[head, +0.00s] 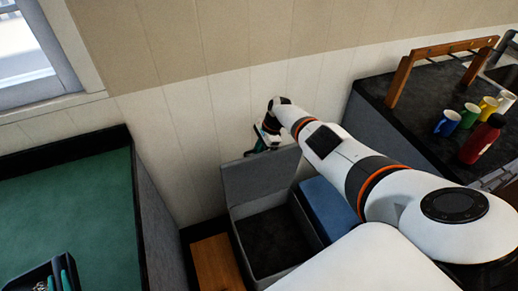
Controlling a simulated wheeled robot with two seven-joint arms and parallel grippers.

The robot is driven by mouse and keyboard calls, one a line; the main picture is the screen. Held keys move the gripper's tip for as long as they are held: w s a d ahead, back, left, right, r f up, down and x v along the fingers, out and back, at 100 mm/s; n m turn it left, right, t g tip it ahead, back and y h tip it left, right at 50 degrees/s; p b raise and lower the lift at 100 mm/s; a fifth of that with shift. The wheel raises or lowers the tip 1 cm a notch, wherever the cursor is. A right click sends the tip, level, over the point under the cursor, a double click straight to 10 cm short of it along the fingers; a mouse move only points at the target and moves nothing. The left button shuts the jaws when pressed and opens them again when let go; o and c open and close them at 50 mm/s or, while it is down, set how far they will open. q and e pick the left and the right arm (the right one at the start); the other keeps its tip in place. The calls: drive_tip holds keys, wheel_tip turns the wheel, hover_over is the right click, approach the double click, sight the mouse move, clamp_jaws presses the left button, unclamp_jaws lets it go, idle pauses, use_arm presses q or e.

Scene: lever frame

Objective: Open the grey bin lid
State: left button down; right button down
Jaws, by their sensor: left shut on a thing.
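The grey bin (243,233) stands on the floor against the wall, with its dark inside showing. Its grey lid (250,182) is raised and stands nearly upright at the back of the bin. My left gripper (262,145) is at the lid's upper edge, shut on it. The fingertips are small and partly hidden by the wrist. My right gripper is not in view.
A blue-lidded bin (328,207) stands right of the grey bin, partly behind my arm. A wooden-topped one (217,262) stands left. A green-topped table (85,215) is at left. A dark counter (405,115) with mugs (447,123) and a red bottle (480,140) is at right.

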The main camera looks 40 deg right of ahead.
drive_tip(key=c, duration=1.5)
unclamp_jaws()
